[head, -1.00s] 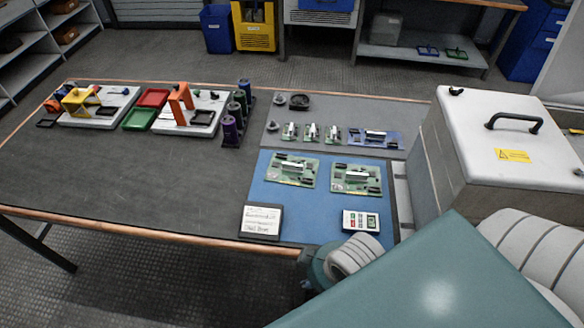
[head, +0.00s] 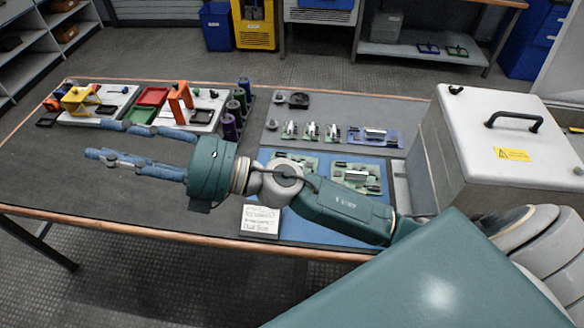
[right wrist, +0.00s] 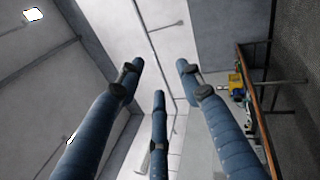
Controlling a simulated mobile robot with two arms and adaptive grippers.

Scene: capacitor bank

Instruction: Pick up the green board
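Two larger green circuit boards lie flat on the blue mat (head: 278,230). The right one (head: 357,177) shows largely, its lower edge hidden by my right forearm. The left one (head: 300,158) is mostly covered by my right arm, with only its upper part visible. My right gripper (head: 97,140) is stretched out to the left over the dark table, well away from the boards. Its blue fingers are spread and empty; the right wrist view (right wrist: 160,85) shows three fingers apart with nothing between them. My left gripper is not in view.
Smaller green boards (head: 310,131) and a blue board (head: 374,136) lie behind the mat. A large white-grey box (head: 470,150) stands at the right. Trays (head: 150,97), frames and purple and green cylinders (head: 229,127) stand at the back left. The table's front left is clear.

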